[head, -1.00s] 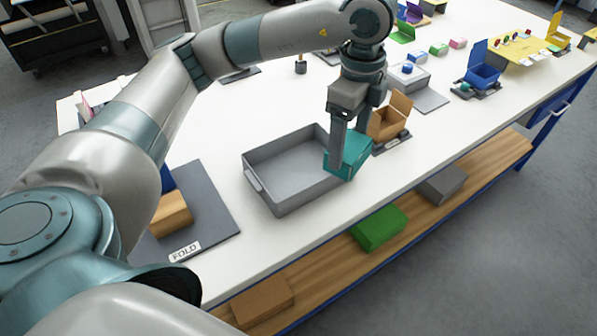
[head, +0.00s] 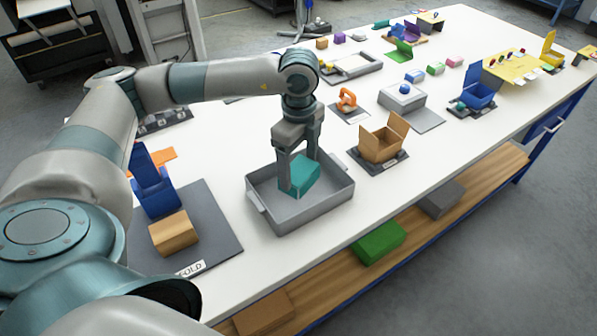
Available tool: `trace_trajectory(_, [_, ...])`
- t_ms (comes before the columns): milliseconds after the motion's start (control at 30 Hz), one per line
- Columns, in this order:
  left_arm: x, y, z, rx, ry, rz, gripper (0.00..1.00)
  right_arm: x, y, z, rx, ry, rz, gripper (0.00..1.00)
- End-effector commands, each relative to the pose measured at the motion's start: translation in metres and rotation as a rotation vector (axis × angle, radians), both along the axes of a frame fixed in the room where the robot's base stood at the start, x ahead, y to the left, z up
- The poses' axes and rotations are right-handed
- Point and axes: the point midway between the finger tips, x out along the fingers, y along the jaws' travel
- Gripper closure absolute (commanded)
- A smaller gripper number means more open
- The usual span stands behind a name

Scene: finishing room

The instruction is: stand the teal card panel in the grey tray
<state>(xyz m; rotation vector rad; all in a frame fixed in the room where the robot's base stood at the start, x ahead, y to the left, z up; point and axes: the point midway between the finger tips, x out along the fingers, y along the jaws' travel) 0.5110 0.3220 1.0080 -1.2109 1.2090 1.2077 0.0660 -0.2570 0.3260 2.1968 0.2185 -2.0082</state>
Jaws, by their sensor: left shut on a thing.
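The teal card panel (head: 305,174) is in the grip of my left gripper (head: 298,180), whose fingers point down. The panel is inside the outline of the grey tray (head: 318,211), near its middle, and looks tilted. I cannot tell whether its lower edge touches the tray floor. The tray is open on top and holds nothing else that I can see. My right gripper is not in view.
A brown open box (head: 380,146) stands right of the tray. To the left, a dark mat (head: 215,228) bears a wooden block (head: 174,234) and a blue folded piece (head: 152,190). Several other items stand farther back. White table shows bare around the tray.

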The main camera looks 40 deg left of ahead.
Motion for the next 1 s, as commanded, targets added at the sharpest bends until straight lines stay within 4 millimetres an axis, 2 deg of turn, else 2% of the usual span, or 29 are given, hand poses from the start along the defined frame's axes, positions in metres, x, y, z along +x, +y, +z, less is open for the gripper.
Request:
trace_trajectory(367, [0.0,0.001,-0.002,0.001,0.001,0.0,0.47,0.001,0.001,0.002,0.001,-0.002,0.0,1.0])
trace_trajectory(733, [-0.001,0.001,-0.038,0.001,0.002,0.001,0.47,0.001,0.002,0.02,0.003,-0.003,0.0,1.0])
trace_trajectory(1000, [0.0,0.001,-0.041,0.0,0.0,0.001,0.47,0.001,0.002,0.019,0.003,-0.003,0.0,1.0])
